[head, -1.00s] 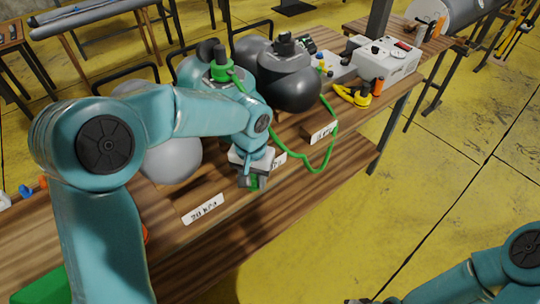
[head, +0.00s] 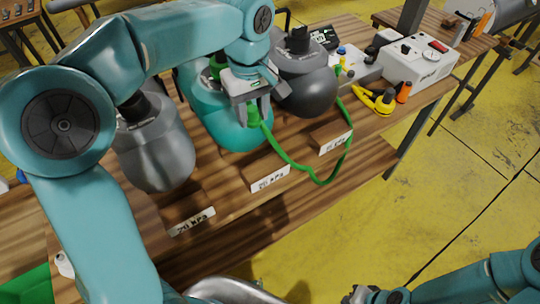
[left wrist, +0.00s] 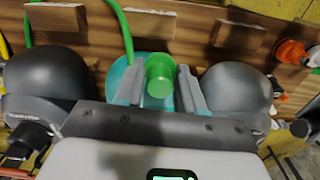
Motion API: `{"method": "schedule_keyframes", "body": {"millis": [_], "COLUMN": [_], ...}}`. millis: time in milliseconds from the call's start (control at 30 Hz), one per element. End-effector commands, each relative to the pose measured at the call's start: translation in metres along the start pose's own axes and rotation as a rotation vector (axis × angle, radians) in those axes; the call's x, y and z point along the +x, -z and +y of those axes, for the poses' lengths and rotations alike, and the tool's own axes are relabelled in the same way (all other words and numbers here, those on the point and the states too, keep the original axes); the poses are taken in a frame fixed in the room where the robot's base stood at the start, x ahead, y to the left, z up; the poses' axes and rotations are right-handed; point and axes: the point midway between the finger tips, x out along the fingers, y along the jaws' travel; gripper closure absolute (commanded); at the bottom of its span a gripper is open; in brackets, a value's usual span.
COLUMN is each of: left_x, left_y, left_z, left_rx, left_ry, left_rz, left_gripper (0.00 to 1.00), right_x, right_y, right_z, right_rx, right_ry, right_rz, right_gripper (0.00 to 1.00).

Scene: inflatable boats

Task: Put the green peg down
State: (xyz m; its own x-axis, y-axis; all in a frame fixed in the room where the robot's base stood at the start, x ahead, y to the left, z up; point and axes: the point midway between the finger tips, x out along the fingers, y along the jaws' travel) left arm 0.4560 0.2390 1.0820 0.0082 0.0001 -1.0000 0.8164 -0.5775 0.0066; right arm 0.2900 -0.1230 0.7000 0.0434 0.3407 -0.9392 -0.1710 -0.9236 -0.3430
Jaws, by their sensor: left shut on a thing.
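The green peg (left wrist: 160,75) is a short green cylinder between the two fingers of my left gripper (left wrist: 157,88) in the left wrist view. In the head view the green peg (head: 254,113) hangs below my left gripper (head: 252,98), which is shut on it, in front of the teal rounded inflatable (head: 228,132). I cannot tell whether the peg touches the inflatable. My right gripper (head: 362,296) is at the bottom edge of the head view, partly cut off, and its jaws are unclear.
Grey inflatables (head: 160,160) and (head: 307,88) flank the teal one on the wooden table (head: 300,215). A green hose (head: 290,160) loops over the front. Labelled wooden blocks (head: 268,178) stand along the front. A white box (head: 420,65) and yellow tool (head: 375,98) are at right.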

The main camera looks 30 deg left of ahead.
Motion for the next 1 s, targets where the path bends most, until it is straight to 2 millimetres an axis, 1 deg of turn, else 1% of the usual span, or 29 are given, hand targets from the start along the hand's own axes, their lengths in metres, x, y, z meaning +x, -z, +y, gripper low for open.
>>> {"method": "schedule_keyframes", "body": {"millis": [67, 167, 267, 300, 500, 600, 700, 867, 1000], "left_x": [-0.004, 0.006, 0.031, 0.043, 0.103, 0.127, 0.143, 0.157, 0.181], "left_y": [-0.001, -0.002, -0.004, -0.004, -0.005, -0.005, -0.004, -0.003, -0.002], "left_z": [-0.003, -0.006, -0.009, -0.010, -0.013, -0.013, -0.012, -0.011, -0.010], "left_rx": [-0.019, -0.030, -0.031, -0.030, -0.029, -0.029, -0.029, -0.028, -0.029], "left_ry": [-0.001, 0.002, 0.004, 0.005, 0.005, 0.004, 0.001, 0.001, 0.003], "left_rz": [-0.001, -0.003, -0.005, -0.005, -0.006, -0.005, -0.004, -0.003, -0.004], "left_gripper": [0.91, 0.91, 0.91, 0.91, 0.91, 0.91, 0.91, 0.91, 0.91], "right_x": [-0.001, 0.001, 0.003, 0.004, 0.005, 0.005, 0.006, 0.006, 0.005], "right_y": [0.000, 0.000, 0.000, 0.000, 0.000, 0.000, 0.000, 0.000, 0.000], "right_z": [0.000, 0.000, 0.001, 0.001, 0.002, 0.002, 0.002, 0.002, 0.002], "right_rx": [0.000, 0.000, -0.001, 0.000, 0.000, 0.000, 0.000, 0.000, 0.000], "right_ry": [0.000, 0.000, 0.000, 0.000, 0.000, 0.000, 0.000, 0.000, 0.000], "right_rz": [-0.001, -0.001, -0.001, -0.001, -0.001, -0.001, -0.001, -0.001, -0.001], "right_gripper": [1.00, 1.00, 1.00, 1.00, 1.00, 1.00, 1.00, 1.00, 1.00]}}
